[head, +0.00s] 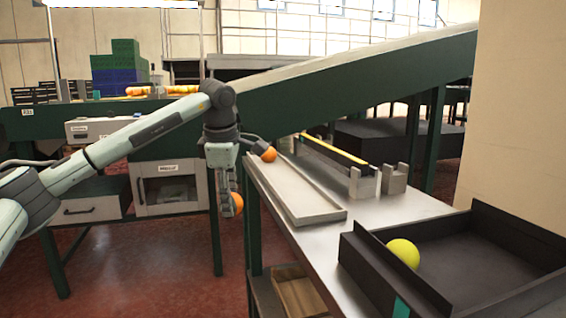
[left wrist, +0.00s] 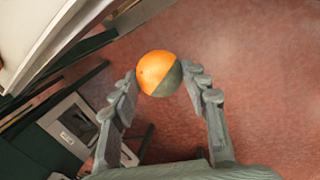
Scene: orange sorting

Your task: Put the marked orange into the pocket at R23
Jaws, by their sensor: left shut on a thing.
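My left gripper (head: 231,202) points down in front of the green frame, left of the metal table. It is shut on an orange (head: 237,205). In the left wrist view the orange (left wrist: 154,68) sits between the fingertips (left wrist: 160,78), bright orange with a grey-green lower right part. I cannot tell if that part is a mark or shade. Another orange (head: 269,155) is by the far end of the pale tray (head: 326,217), just right of my left wrist. I cannot make out a pocket labelled R23. My right gripper is not in view.
A black tray (head: 483,211) with a yellow ball (head: 403,253) stands at the right front. Grey blocks (head: 365,184) stand on the metal table (head: 387,208). A green sloped conveyor (head: 350,82) crosses behind. Drawers (head: 88,208) stand at left. Red floor lies open below the gripper.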

